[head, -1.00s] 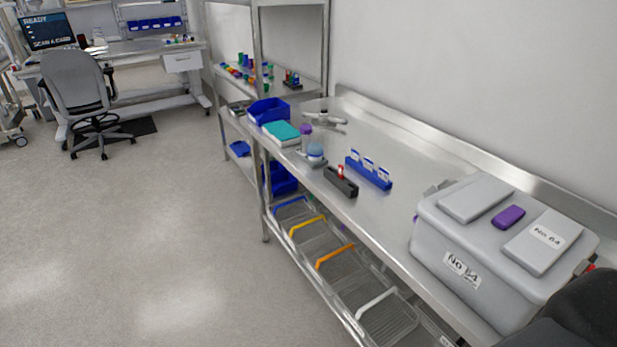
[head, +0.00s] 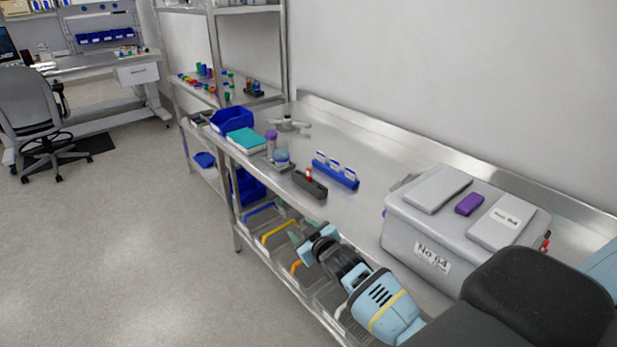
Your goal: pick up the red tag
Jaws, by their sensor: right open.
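A small red piece (head: 309,174) stands upright in a dark grey holder (head: 312,187) near the front edge of the steel bench; it looks like the red tag, but is too small to be sure. Another small red part (head: 547,235) shows at the right end of the grey box. My right gripper (head: 300,244) is open and in front of the bench's edge, below and apart from the dark holder. Its fingertips are small and hard to make out. My left gripper is not in view.
The grey box (head: 405,228) labelled No 64 stands on the bench at right. A blue rack (head: 336,172) with white cards sits behind the dark holder. Wire baskets (head: 262,222) hang below the bench. The bench's middle back (head: 390,150) is clear.

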